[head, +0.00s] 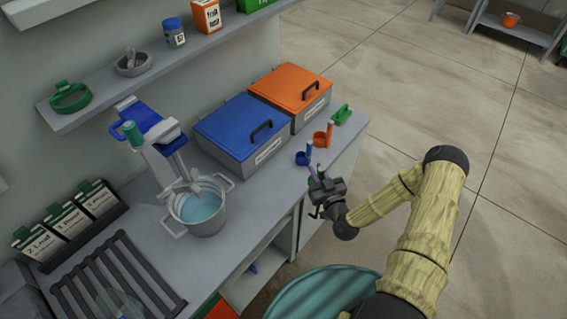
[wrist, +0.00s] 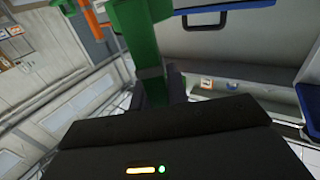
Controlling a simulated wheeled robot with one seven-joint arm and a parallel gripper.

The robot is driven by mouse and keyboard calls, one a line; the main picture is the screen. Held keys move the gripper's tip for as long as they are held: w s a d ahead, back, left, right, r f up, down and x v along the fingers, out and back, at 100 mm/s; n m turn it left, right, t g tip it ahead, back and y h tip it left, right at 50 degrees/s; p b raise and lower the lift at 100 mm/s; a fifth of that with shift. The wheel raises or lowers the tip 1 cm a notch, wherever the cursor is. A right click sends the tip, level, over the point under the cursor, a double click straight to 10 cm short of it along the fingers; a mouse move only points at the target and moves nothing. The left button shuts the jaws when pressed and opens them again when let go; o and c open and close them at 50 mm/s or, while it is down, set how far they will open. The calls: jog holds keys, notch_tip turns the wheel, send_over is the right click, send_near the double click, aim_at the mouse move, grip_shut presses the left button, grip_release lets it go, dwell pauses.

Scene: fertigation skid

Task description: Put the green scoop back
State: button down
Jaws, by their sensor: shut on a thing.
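My gripper (head: 318,195) is above the front edge of the counter. In the wrist view its jaws are shut on a green handled thing (wrist: 150,60), which looks like the green scoop; its top runs out of frame. In the head view only a little green shows beside the jaws, and most of it is hidden. Another small green scoop-like thing (head: 341,114) lies at the counter's right end. An orange scoop (head: 322,139) and a blue scoop (head: 303,156) stand in a row with it.
A blue-lidded bin (head: 238,125) and an orange-lidded bin (head: 290,85) stand behind the scoops. A metal pot of water (head: 203,226) stands under a blue mixer-like device at left. A shelf (head: 60,120) above carries a green ring (head: 70,97).

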jog(key=w+a+n+g+y+b, duration=0.5)
jog(key=w+a+y+b, duration=0.1)
jog(key=a, duration=0.5)
jog(key=shift+w+a+f+n+g+y+b, duration=0.2)
jog(key=shift+n+g+y+b, duration=0.3)
jog(key=shift+y, duration=0.4)
jog(key=shift+f+b, duration=1.75)
jog(key=shift+f, duration=1.65)
jog(key=shift+f+b, duration=0.6)
jog(key=c, duration=1.3)
grip_release()
jog(key=shift+s, duration=0.1)
